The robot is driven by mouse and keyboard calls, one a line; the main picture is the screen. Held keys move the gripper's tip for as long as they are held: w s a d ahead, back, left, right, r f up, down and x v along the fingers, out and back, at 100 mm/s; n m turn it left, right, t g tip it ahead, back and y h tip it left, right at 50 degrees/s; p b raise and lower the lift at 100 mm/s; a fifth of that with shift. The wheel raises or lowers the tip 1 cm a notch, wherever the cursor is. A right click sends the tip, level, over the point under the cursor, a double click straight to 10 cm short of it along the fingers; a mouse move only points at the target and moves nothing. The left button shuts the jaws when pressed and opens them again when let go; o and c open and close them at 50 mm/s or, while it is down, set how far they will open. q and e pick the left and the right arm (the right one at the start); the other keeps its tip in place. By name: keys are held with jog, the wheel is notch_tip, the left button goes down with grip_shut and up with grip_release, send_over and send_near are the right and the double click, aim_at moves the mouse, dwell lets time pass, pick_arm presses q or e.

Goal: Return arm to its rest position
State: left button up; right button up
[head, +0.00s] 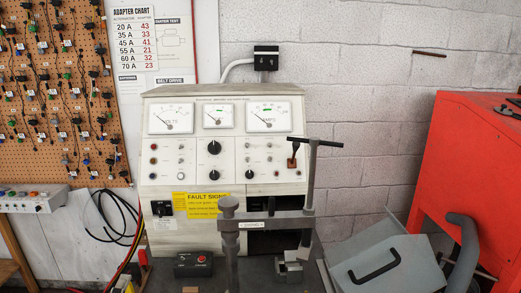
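Neither of my grippers shows in the head view. A grey lever arm (309,182) with a dark crossbar handle (318,143) at its top stands upright in front of the test bench (165,168), right of its middle. A thick grey post (230,240) with a round cap stands to its left. A horizontal grey bar (270,214) runs between the post and the lever arm. A small grey block-like fixture (290,265) sits near the lever arm's foot. The lower end of the post is cut off by the picture's edge.
A grey lid with a black handle (374,266) and a red cabinet (470,165) stand at the right. A pegboard with leads (60,95) hangs at the left. Loose cables (118,220) hang beside the bench.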

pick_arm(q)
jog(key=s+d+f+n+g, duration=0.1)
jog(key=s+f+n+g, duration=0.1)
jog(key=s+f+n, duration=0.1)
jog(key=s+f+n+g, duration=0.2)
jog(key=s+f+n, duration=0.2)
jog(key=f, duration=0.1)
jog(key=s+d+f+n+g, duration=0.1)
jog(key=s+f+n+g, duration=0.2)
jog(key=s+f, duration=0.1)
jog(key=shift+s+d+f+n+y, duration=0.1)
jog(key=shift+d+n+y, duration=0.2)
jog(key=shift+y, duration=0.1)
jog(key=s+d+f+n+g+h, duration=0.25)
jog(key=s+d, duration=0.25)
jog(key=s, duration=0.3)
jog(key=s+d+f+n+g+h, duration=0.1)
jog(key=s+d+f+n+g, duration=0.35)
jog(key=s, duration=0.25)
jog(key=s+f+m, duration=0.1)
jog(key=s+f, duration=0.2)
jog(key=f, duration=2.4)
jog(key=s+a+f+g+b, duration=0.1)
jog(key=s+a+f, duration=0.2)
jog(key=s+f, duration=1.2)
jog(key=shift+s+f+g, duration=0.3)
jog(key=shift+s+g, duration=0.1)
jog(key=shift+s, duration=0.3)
